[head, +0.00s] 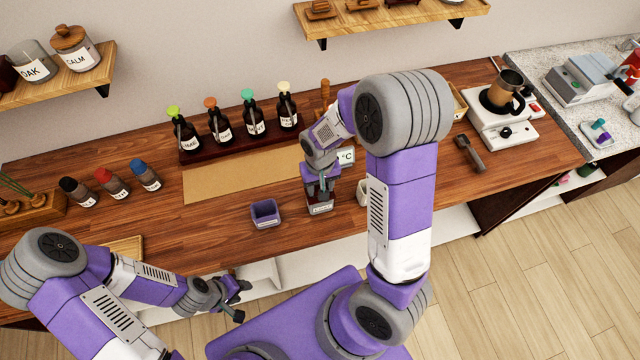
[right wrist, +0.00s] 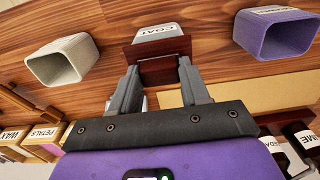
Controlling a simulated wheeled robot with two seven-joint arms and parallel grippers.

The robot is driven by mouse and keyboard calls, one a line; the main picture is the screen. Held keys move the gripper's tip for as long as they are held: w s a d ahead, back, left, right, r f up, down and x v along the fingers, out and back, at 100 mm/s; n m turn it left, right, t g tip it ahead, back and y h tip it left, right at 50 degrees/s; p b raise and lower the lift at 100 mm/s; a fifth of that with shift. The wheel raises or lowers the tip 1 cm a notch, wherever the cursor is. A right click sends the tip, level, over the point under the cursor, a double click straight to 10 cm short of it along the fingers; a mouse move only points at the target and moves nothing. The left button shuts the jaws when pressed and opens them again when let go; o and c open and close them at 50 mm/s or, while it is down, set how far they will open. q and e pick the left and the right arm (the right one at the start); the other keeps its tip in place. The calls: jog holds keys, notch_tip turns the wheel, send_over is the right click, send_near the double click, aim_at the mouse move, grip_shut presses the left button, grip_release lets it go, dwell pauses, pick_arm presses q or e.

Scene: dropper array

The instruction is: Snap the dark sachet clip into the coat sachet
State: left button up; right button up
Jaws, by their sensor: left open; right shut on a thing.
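The coat sachet (right wrist: 157,34), with a COAT label, stands on the wooden counter; in the head view its label (head: 320,209) faces the front edge. My right gripper (head: 320,188) points down directly over it. In the right wrist view my right gripper (right wrist: 160,76) is shut on a dark red-brown piece, the dark sachet clip (right wrist: 161,73), at the coat sachet. Clip and sachet overlap there, and I cannot tell whether the clip is seated. My left gripper (head: 236,298) is open and empty, low in front of the counter.
A purple tub (head: 265,214) stands left of the coat sachet and a pale tub (head: 362,194) close on its right. Behind lies a tan mat (head: 225,182), with a rack of several dropper bottles (head: 219,126) beyond.

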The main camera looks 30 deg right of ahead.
jog(key=shift+f, duration=0.15)
jog(key=o, duration=1)
jog(key=shift+o, duration=0.2)
notch_tip(320, 180, up, 8)
jog(key=shift+f+p, duration=0.2)
jog(key=shift+p, duration=0.15)
